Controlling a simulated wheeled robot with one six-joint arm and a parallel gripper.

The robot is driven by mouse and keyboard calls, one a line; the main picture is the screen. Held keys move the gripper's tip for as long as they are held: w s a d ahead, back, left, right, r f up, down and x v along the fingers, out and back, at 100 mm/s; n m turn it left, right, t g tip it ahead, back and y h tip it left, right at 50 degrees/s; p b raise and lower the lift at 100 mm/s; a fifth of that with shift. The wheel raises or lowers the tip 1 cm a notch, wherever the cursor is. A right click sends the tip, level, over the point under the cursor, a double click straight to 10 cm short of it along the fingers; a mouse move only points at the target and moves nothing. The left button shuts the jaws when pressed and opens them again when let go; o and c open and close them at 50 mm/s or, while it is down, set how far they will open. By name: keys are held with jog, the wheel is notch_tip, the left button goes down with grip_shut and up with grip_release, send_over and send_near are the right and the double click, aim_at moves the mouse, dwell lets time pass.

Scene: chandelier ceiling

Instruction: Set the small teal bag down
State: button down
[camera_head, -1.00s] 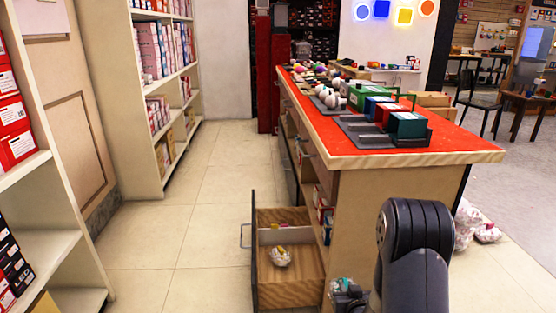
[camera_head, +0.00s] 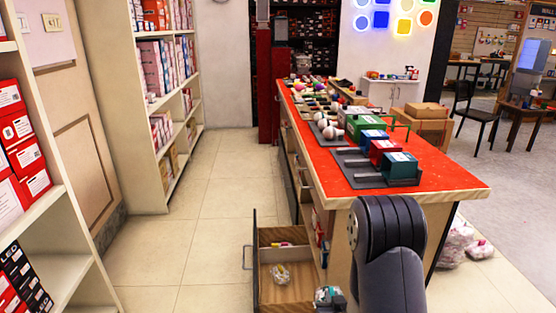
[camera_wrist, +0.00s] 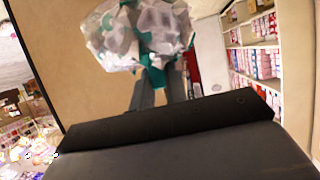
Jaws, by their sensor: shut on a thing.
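The small teal bag (camera_wrist: 145,35) is a crumpled clear-and-teal plastic bundle at the top of the wrist view. My gripper (camera_wrist: 160,85) is shut on it, with the two grey fingers reaching up to its underside. In the head view the bag (camera_head: 322,294) shows small at the bottom edge, left of my dark arm and to the right of the open drawer. My gripper is mostly hidden by the arm and the frame edge there.
An open wooden drawer (camera_head: 286,292) juts from the counter's left side, with a small clear bag (camera_head: 280,273) inside. The red counter top (camera_head: 438,172) carries several coloured boxes (camera_head: 385,150). Shelves (camera_head: 150,195) line the left; the tiled aisle is clear.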

jog(key=s+r+p, duration=0.2)
jog(key=r+p, duration=0.7)
jog(key=s+r+p, duration=0.3)
jog(key=r+p, duration=0.5)
jog(key=r, duration=0.1)
jog(key=shift+p, duration=0.4)
